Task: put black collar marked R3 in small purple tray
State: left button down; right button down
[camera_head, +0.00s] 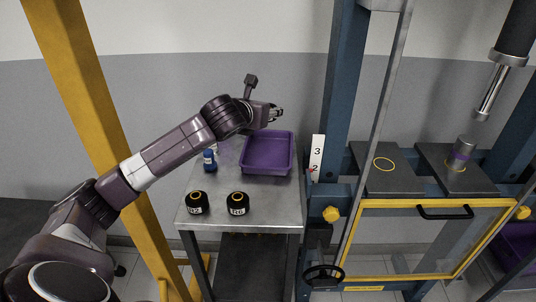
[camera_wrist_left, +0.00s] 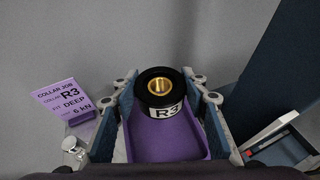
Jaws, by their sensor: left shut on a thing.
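The black collar marked R3 (camera_wrist_left: 162,94), with a brass-coloured bore and a white label, is between the fingers of my left gripper (camera_wrist_left: 163,102) in the wrist view. The gripper is shut on it. In the head view the left gripper (camera_head: 274,113) is raised over the back edge of the purple tray (camera_head: 246,168); I cannot make out the collar there. The tray (camera_wrist_left: 158,148) also shows beyond and below the collar in the wrist view. It looks empty in the head view. My right gripper is not in view.
Two other black collars, left (camera_head: 196,203) and right (camera_head: 238,203), stand at the front of the metal table (camera_head: 217,227). A purple job card (camera_wrist_left: 63,101) reads R3, deep, 6 kN. A blue press frame (camera_head: 341,90) stands right.

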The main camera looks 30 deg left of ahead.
pick_arm(q)
send_over(267, 160)
notch_tip(267, 160, down, 10)
jog(key=shift+f, duration=0.1)
jog(key=shift+w+f, duration=0.1)
jog(key=shift+f, duration=2.6)
jog(key=c, duration=1.2)
grip_release()
jog(key=shift+f, duration=0.1)
jog(key=shift+o, duration=0.2)
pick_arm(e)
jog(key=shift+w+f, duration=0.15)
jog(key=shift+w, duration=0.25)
pick_arm(q)
jog(key=b+v, duration=0.1)
jog(key=v, duration=1.1)
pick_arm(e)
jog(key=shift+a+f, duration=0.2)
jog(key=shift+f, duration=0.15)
